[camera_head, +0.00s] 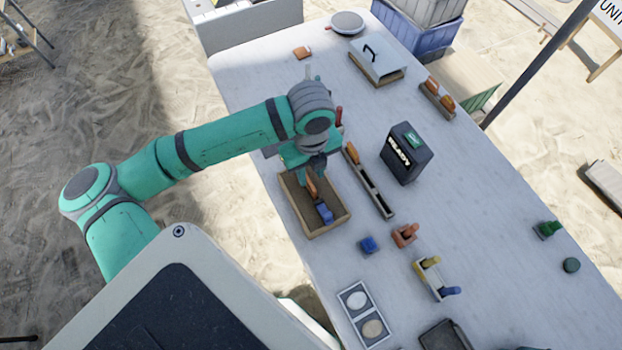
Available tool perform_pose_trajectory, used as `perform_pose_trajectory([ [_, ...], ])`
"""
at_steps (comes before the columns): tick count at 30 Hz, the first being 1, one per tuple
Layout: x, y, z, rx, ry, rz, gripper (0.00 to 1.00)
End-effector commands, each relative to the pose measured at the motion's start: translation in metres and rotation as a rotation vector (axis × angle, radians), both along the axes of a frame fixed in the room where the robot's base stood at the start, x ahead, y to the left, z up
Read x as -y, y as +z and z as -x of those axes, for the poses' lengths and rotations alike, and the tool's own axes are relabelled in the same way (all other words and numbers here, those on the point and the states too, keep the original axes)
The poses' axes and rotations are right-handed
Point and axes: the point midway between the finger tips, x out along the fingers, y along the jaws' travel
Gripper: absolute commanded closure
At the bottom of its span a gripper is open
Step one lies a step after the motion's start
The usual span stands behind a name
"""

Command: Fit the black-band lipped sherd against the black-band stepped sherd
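My gripper (314,172) points down over a brown open-topped tray (330,229). An orange-brown piece (312,189) shows right below the fingers, inside the tray. I cannot tell whether the fingers are closed on it. A blue object (324,212) is beside it in the tray. Another orange-brown piece (353,154) stands at the far end of a narrow slotted rack (377,193), just right of the tray. A single sherd-like piece (302,52) lies on the far left of the table. Black bands, lip and step are too small to make out.
A dark box marked READY (402,162) stands right of the rack. A blue block (368,245), an orange block (404,235) and a yellow-blue holder (431,280) are nearer.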

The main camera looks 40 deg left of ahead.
Motion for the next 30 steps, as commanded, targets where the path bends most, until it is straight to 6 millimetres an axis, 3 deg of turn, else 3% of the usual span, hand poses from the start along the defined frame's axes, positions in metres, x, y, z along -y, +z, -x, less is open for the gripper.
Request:
perform_pose_trajectory([
  [3, 0.0, 0.018, 0.0, 0.0, 0.0, -0.001, 0.71],
  [9, 0.001, 0.032, 0.0, 0.0, -0.001, 0.0, 0.71],
  [30, 0.003, 0.029, -0.001, 0.008, 0.016, 0.018, 0.71],
])
